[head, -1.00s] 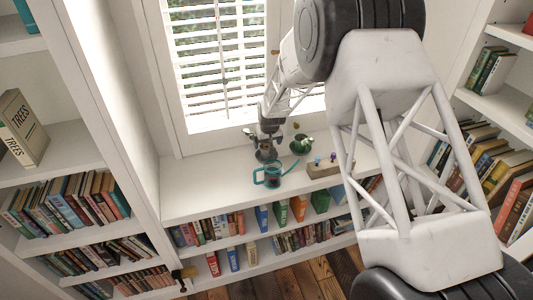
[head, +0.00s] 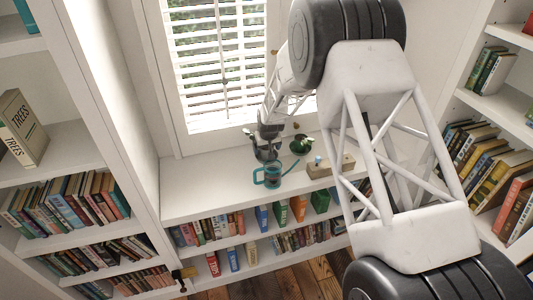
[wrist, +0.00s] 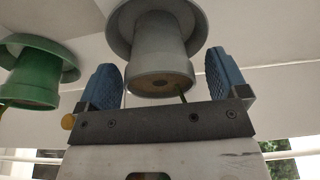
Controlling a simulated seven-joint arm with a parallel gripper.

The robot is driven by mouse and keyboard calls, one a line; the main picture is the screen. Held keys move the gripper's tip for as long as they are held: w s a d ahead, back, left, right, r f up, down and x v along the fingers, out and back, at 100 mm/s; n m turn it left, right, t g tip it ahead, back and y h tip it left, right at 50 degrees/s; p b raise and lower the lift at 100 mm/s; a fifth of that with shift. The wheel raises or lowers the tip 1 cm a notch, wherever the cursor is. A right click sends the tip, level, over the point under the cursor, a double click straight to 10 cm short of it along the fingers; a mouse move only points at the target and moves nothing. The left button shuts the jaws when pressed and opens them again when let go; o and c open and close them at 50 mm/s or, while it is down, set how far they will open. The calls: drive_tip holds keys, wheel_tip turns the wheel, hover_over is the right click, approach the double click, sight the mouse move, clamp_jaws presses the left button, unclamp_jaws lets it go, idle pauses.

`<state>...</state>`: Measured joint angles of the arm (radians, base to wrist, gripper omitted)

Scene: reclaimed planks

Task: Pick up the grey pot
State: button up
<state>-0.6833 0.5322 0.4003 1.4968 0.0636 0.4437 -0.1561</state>
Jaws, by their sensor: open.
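The grey pot (wrist: 160,45) is in the wrist view, between my two blue finger pads. Its wide flange is farther from the camera, and a brown round face with a dark centre is at its nearer, narrower end. My gripper (wrist: 164,78) is open, with a gap between each pad and the pot. In the head view, my gripper (head: 266,146) is low over the window shelf, left of a small green pot (head: 301,145). The grey pot is hard to separate from the gripper there. The green pot also shows at the left of the wrist view (wrist: 34,80).
A wooden block (head: 330,167) with a small blue piece is to the right. Window blinds (head: 220,70) are behind. The shelf's left part is clear.

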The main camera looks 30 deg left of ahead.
drive_tip(key=c, duration=1.2)
drive_tip(key=shift+c, duration=0.2)
drive_tip(key=shift+r, duration=0.15)
wheel_tip(320, 180, up, 10)
idle(0.5)
drive_tip(key=shift+r, duration=1.35)
drive_tip(key=shift+f+n+g+y, duration=0.2)
drive_tip(key=shift+f+n, duration=0.8)
drive_tip(key=shift+f, duration=1.3)
drive_tip(key=shift+f+n+g+y, duration=0.2)
drive_tip(key=shift+f+n, duration=0.8)
drive_tip(key=shift+f, duration=1.3)
